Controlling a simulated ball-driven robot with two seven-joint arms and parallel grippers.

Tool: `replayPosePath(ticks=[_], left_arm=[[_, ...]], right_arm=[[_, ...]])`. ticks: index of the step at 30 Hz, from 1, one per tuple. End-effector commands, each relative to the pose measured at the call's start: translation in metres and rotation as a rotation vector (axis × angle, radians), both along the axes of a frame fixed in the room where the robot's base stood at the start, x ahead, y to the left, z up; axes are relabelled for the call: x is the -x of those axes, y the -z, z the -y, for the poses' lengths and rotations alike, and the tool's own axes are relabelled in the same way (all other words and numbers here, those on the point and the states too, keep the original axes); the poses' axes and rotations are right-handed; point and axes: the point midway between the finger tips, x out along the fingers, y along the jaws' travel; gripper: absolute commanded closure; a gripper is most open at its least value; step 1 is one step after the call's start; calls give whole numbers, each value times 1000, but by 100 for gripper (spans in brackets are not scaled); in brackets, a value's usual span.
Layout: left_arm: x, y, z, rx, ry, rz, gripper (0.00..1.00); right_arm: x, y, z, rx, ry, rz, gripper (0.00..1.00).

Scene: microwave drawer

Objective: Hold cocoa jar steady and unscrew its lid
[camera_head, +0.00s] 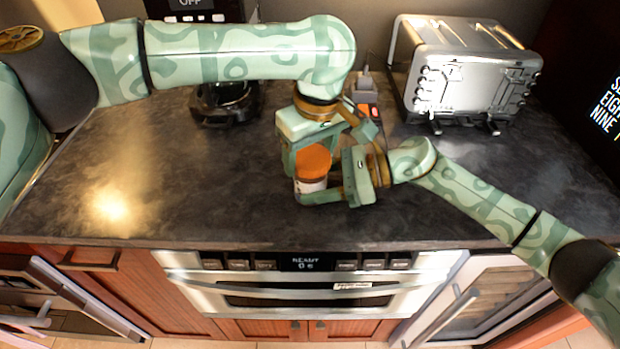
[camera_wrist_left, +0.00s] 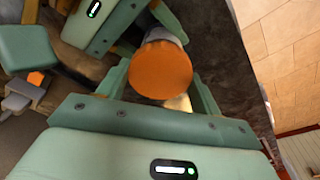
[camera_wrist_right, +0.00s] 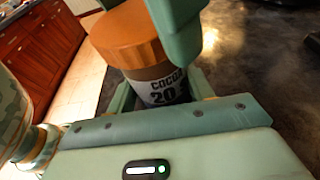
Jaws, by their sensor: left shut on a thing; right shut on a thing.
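The cocoa jar (camera_head: 311,185) stands upright near the middle of the counter, with its orange lid (camera_head: 313,160) on top. The lid fills the gap between my left fingers in the left wrist view (camera_wrist_left: 160,70). My left gripper (camera_head: 313,154) comes from behind and above and is shut on the lid. My right gripper (camera_head: 322,187) comes from the right, lower down, and is shut on the jar body. The right wrist view shows the jar's "COCOA 20" label (camera_wrist_right: 164,90) between my right fingers. My grippers hide part of the jar and lid.
A silver toaster (camera_head: 465,80) stands at the back right. A dark appliance (camera_head: 222,100) stands at the back left, behind my left arm. The dark counter (camera_head: 180,190) is clear at the left. Its front edge runs above a built-in oven (camera_head: 310,285).

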Motion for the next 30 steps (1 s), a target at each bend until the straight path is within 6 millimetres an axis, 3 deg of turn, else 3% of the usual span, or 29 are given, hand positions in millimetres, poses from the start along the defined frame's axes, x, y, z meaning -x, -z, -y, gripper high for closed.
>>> replayPosePath(ticks=[3,27,28,29,30], left_arm=[[-1,1,-2,-3,-70,0,62],[-1,-3,-2,-4,-66,1,62],[-1,-3,-2,-3,-66,1,27],[-1,-3,-2,-3,-66,1,19],[-1,-3,-2,-3,-66,1,19]], right_arm=[[-1,1,1,2,3,-2,89],[-2,2,3,5,7,-2,89],[-2,2,3,5,7,-2,89],[-2,2,3,5,7,-2,89],[-2,2,3,5,7,-2,89]])
